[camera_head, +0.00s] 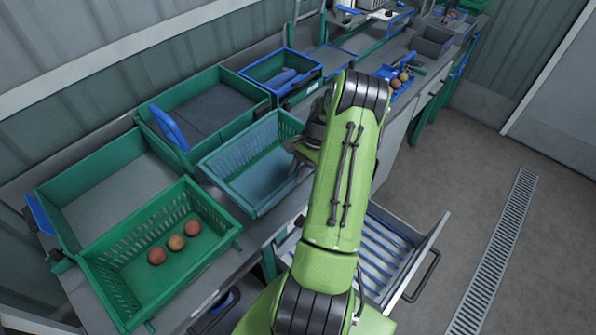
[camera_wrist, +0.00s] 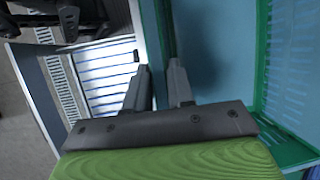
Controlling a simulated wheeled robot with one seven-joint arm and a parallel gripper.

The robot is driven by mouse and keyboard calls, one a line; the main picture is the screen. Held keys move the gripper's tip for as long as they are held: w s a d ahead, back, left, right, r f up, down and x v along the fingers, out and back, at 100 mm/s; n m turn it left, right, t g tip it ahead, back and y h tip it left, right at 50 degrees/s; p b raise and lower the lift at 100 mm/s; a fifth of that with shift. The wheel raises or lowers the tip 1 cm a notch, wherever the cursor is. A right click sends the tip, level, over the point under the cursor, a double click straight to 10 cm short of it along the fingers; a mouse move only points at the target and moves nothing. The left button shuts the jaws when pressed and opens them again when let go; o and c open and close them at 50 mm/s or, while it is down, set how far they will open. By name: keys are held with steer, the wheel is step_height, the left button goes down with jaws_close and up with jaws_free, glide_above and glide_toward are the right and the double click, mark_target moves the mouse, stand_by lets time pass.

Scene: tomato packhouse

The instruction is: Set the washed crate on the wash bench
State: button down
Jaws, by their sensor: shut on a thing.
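A blue-grey crate with a green rim and slotted sides (camera_head: 218,158) is at the front of the long bench (camera_head: 232,240), level or nearly so and empty. My gripper (camera_head: 304,150) is at its right side, partly hidden by my green arm. In the wrist view, my gripper's two fingers (camera_wrist: 160,78) are shut on the crate's wall, one on each side. The crate's inside (camera_wrist: 215,50) fills the right of that view. I cannot tell whether the crate's underside touches the bench.
A green crate (camera_head: 105,285) with three tomatoes stands front left. Two green-walled bays (camera_head: 70,240) (camera_head: 190,85) and a blue tray (camera_head: 262,68) line the back. An open slatted drawer (camera_head: 428,240) juts out below my arm. A blue tray (camera_head: 410,90) holds several tomatoes. Open floor lies right.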

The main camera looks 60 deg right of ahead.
steer(key=shift+f+b, duration=0.3)
steer(key=shift+f, duration=0.15)
stand_by(0.5)
steer(key=c, duration=0.9)
jaws_free()
steer(key=shift+f, duration=0.1)
steer(key=shift+c, duration=0.3)
steer(key=shift+c, duration=1.3)
step_height(320, 180, up, 7)
steer(key=p, duration=0.5)
steer(key=shift+r+p, duration=0.2)
steer(key=shift+p, duration=0.2)
steer(key=shift+f, duration=0.1)
